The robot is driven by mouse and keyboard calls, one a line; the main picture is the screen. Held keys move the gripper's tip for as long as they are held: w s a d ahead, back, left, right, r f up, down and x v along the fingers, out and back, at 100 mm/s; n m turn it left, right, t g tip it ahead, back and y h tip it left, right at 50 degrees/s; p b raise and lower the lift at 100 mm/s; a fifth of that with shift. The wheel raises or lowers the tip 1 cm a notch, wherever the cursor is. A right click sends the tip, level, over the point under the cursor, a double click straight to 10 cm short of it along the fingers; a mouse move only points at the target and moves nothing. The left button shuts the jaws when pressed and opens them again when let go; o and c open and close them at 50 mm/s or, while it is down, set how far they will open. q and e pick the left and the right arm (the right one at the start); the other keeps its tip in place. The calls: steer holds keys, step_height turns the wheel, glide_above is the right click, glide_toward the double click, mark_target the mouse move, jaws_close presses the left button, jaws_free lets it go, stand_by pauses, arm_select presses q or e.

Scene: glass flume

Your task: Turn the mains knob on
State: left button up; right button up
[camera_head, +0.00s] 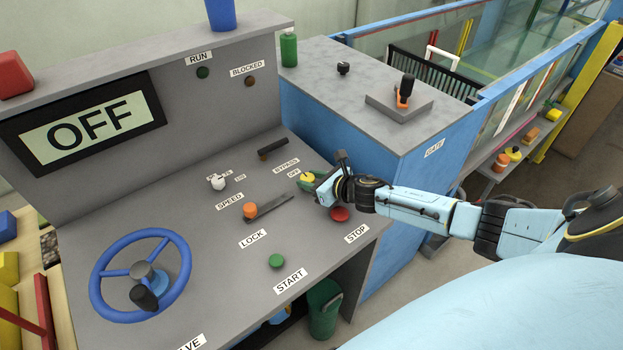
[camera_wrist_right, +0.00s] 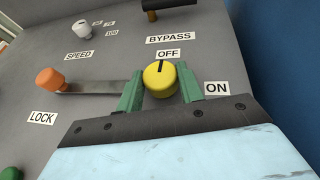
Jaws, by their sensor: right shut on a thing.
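The mains knob (camera_wrist_right: 160,82) is a yellow round knob with a dark pointer mark. In the right wrist view its mark points up toward the OFF label (camera_wrist_right: 168,53); the ON label (camera_wrist_right: 217,88) is to its right. My right gripper (camera_wrist_right: 161,76) has its green fingers on either side of the knob and is shut on it. In the head view the knob (camera_head: 307,177) shows at the right side of the console, partly covered by my right gripper (camera_head: 311,180). My left gripper is not in view.
The red STOP button (camera_head: 340,214) sits just below my right gripper. An orange-knobbed LOCK lever (camera_head: 250,210), a white SPEED knob (camera_head: 218,182) and a dark BYPASS lever (camera_head: 273,149) are nearby. The display (camera_head: 85,127) reads OFF. A blue handwheel (camera_head: 181,270) is at left.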

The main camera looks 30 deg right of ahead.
steer(key=m+h, duration=0.3)
steer(key=a+m+h+p, duration=0.1)
steer(key=m+h, duration=0.1)
steer(key=h, duration=0.1)
steer(key=shift+m+h, duration=0.4)
steer(key=m+g+h, duration=0.1)
steer(key=m+h, duration=0.1)
steer(key=h, duration=0.1)
steer(key=shift+a+m+p, duration=0.15)
steer(key=shift+m+p, duration=0.25)
steer(key=shift+w+a+m+g+h, duration=0.15)
steer(key=shift+m+g+h, duration=0.45)
steer(key=shift+m+h, duration=0.3)
steer(key=m+g+h+b, duration=0.2)
steer(key=m+h, duration=0.1)
steer(key=shift+w+a+f+g, duration=0.1)
steer(key=shift+w+g, duration=0.05)
steer(key=shift+g, duration=0.25)
steer(key=shift+w+m+g+h+b, duration=0.15)
steer(key=shift+m+g+h+b, duration=0.75)
steer(key=shift+m+g+b, duration=0.7)
steer(key=shift+m+g, duration=0.3)
steer(key=shift+m, duration=0.1)
steer(key=o, duration=1)
